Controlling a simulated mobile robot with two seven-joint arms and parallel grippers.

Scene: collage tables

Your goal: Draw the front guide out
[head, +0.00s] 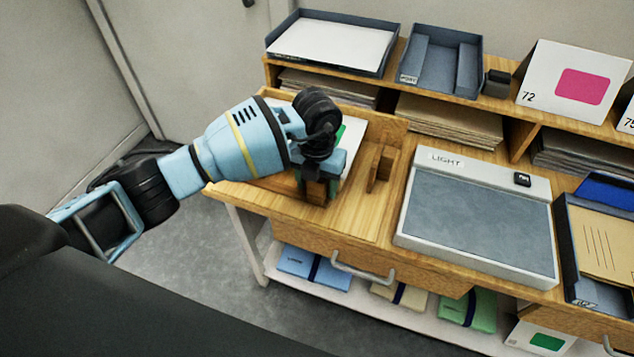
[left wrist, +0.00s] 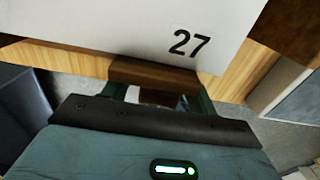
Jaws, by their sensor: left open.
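The front guide, a dark brown wooden block (left wrist: 152,72), shows in the left wrist view just below the edge of a white card marked 27 (left wrist: 120,25). Its lower part shows between the fingers of my left gripper (left wrist: 158,97). In the head view my left gripper (head: 318,188) points down over the front part of the wooden board and hides most of the guide. The jaws are open with the guide between them; whether they touch it I cannot tell. A second brown guide (head: 380,168) stands to the right. My right gripper is not in view.
A grey light pad (head: 478,228) lies right of the board. Trays (head: 440,60), paper stacks and a pink-marked card (head: 583,86) stand at the back. A drawer with a metal handle (head: 362,272) is below the front edge, above a lower shelf with bundles.

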